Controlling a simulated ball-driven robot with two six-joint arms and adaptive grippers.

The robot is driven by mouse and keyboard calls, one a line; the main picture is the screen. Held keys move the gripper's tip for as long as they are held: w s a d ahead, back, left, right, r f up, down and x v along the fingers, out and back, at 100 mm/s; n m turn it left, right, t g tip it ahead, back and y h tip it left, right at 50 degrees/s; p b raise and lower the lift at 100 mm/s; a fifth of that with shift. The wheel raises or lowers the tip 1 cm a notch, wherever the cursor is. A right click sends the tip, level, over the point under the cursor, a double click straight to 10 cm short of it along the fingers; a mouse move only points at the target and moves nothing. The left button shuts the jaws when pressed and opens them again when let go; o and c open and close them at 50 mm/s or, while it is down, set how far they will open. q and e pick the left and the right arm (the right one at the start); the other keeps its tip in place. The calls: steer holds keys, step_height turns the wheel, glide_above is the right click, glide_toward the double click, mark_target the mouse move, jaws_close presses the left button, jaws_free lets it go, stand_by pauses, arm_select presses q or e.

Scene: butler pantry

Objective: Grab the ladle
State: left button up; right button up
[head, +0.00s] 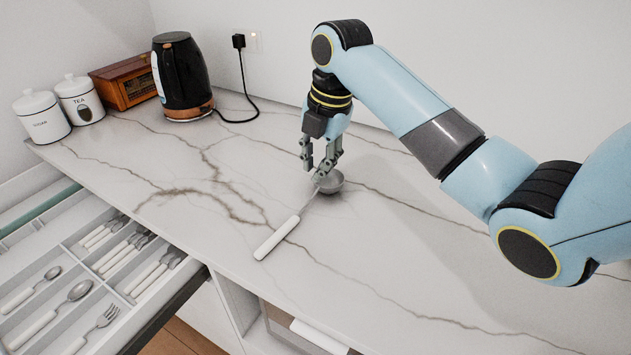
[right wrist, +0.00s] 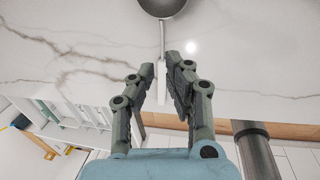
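The ladle lies on the marble counter, with a grey metal bowl (head: 331,183) toward the back and a white handle (head: 277,238) pointing to the front edge. My right gripper (head: 319,171) is at the bowl end of the ladle, pointing down. In the right wrist view its fingers (right wrist: 162,68) are apart, with the ladle's thin neck (right wrist: 162,42) and part of its white handle showing in line with the gap. I cannot tell whether a fingertip touches the ladle. My left gripper is not in view.
A black kettle (head: 181,75) with a cord, a wooden box (head: 124,83) and two white canisters (head: 78,99) stand at the back left. An open drawer (head: 84,262) with cutlery is at the front left. The counter (head: 400,270) around the ladle is clear.

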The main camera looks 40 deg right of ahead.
glide_above(309, 200)
steer(key=f, duration=0.2)
steer(key=s+f, duration=0.1)
steer(key=f, duration=0.1)
steer(key=shift+f, duration=0.2)
steer(key=shift+w+d+f, duration=0.1)
steer(key=shift+f, duration=0.25)
steer(key=f, duration=0.3)
steer(key=shift+w+f+p, duration=0.35)
steer(key=shift+p, duration=0.05)
steer(key=shift+w+f, duration=0.1)
steer(key=shift+f, duration=0.35)
jaws_close()
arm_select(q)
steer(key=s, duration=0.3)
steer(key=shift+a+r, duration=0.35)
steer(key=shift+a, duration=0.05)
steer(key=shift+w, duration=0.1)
arm_select(e)
steer(key=shift+r, duration=0.1)
